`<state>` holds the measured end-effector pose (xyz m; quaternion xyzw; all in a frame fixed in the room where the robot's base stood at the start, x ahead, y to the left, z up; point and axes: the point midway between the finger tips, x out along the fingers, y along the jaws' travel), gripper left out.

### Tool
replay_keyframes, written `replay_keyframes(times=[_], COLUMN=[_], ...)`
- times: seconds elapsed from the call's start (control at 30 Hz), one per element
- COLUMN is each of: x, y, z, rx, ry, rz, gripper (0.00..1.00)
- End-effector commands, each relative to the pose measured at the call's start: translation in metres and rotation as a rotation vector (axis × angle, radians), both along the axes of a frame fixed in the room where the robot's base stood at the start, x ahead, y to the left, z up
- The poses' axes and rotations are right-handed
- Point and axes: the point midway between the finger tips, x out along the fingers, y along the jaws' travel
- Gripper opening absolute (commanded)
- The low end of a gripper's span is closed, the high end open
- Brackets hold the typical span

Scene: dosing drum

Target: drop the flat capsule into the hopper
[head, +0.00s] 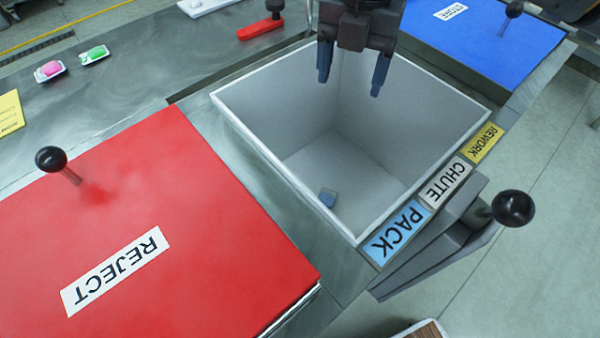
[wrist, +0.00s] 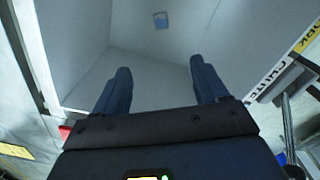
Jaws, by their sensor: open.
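The hopper is an open, white, square-mouthed bin (head: 420,115) in the middle of the head view; its inner walls also fill the upper wrist view (wrist: 85,40). A small blue piece (head: 328,197) lies at the bottom of the bin, apart from my gripper. It also shows near the top of the wrist view (wrist: 161,19). It is too small to tell for sure whether it is the flat capsule. My gripper (head: 351,80) is over the bin's mouth, fingers pointing down, open with nothing between them.
A red REJECT lid (head: 150,220) with a black knob lies left of the bin. A blue STORE lid (head: 480,35) is at upper right. PACK, CHUTE and REWORK labels (head: 398,230) line the right side beside a black-knobbed lever (head: 512,207). Pink (head: 50,70) and green (head: 94,54) pieces sit at upper left.

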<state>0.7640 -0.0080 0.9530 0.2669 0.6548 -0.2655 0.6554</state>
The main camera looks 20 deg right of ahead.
Motion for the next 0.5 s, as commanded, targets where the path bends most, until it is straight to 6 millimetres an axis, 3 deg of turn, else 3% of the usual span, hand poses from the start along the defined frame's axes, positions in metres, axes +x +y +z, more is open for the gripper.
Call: replay_keyframes(times=[0.3, 0.5], x=[0.000, 0.000], y=[0.000, 0.000], z=[0.051, 0.070], rx=[-0.001, 0.000], ry=[-0.003, -0.001], rz=[0.002, 0.000], gripper=[0.73, 0.73])
